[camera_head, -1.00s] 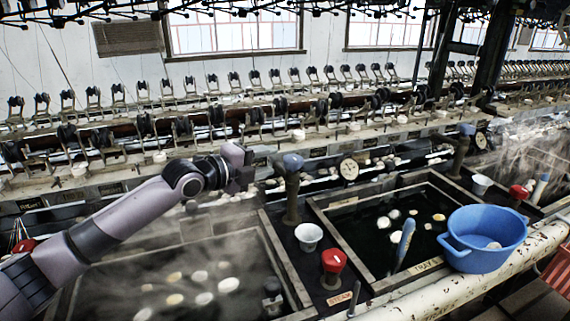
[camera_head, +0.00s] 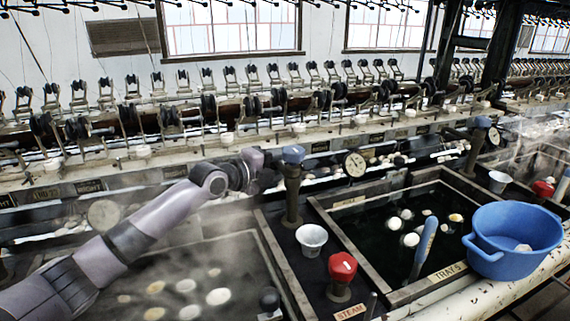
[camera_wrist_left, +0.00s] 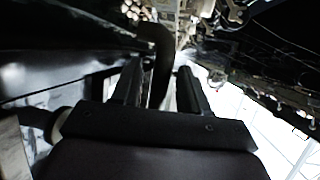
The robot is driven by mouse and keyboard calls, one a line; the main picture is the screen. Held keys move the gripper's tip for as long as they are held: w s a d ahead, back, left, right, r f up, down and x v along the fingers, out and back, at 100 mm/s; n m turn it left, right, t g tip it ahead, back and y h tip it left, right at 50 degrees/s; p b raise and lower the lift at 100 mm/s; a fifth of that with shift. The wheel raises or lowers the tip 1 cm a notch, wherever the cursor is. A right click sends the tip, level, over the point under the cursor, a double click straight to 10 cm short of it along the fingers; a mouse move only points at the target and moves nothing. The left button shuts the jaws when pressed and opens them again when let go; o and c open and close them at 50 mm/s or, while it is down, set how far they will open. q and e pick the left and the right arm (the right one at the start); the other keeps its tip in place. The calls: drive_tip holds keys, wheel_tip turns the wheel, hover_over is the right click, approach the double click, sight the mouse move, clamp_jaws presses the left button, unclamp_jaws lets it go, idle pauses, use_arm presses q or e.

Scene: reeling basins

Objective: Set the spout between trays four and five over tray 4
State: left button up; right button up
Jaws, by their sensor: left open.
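The spout (camera_head: 292,190) is a dark upright post with a blue-grey cap. It stands on the dark divider between a steaming left tray (camera_head: 272,262) and the right tray (camera_head: 331,222), whose rim label reads TRAY 5. The left tray's label is not in view. My left gripper (camera_head: 268,170) is open, just left of the spout's upper part. In the left wrist view a dark curved pipe (camera_wrist_left: 158,50) shows between the open fingers (camera_wrist_left: 158,85). I cannot tell whether they touch it. Which way the spout's outlet points is unclear. My right gripper is out of view.
A white cup (camera_head: 311,240) and a red steam valve knob (camera_head: 342,267) stand on the divider before the spout. A blue basin (camera_head: 513,240) sits on the right tray's front corner. A round gauge (camera_head: 354,164) and the reeling frame lie behind.

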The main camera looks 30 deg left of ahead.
use_arm(q)
drive_tip(key=shift+x, duration=0.85)
clamp_jaws()
